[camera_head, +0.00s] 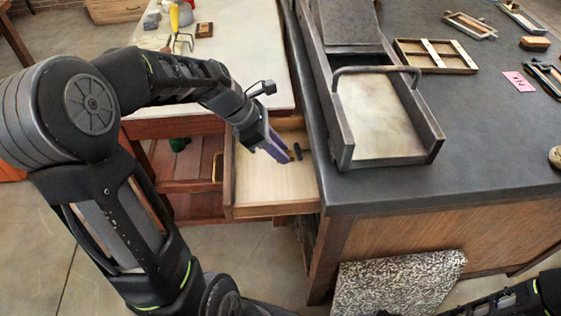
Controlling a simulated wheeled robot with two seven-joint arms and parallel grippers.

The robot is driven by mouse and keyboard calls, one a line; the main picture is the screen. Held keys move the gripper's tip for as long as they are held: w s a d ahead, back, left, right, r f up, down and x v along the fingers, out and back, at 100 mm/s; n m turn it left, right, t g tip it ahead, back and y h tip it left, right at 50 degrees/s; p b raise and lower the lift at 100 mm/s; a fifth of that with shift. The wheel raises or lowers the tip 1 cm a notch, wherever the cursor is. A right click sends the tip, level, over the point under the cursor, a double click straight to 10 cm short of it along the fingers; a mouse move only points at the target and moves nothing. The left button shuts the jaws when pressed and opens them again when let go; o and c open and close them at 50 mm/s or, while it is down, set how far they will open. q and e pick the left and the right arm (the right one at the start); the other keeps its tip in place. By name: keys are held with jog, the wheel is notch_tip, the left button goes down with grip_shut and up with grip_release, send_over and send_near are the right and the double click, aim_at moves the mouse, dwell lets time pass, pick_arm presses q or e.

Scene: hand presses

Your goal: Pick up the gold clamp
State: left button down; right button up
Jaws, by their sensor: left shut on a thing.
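My left gripper (288,157) reaches down into the open wooden drawer (250,195), its purple-grey fingers pointing to the lower right. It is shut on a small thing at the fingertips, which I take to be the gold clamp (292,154). Only a tiny brownish-gold bit of it shows, and the fingers hide most of it. A small dark piece (298,150) shows right beside the tips; I cannot tell whether it is part of the clamp. I cannot tell whether the clamp touches the drawer floor. My right gripper is out of view; only part of that arm shows at bottom right.
The dark worktop (480,150) borders the drawer on the right, with a metal press bed (385,115) near its edge. The pale table (230,50) behind the drawer carries tools. A speckled slab (395,285) leans below the worktop.

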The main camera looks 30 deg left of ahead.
pick_arm(q)
jog(key=shift+r, duration=0.95)
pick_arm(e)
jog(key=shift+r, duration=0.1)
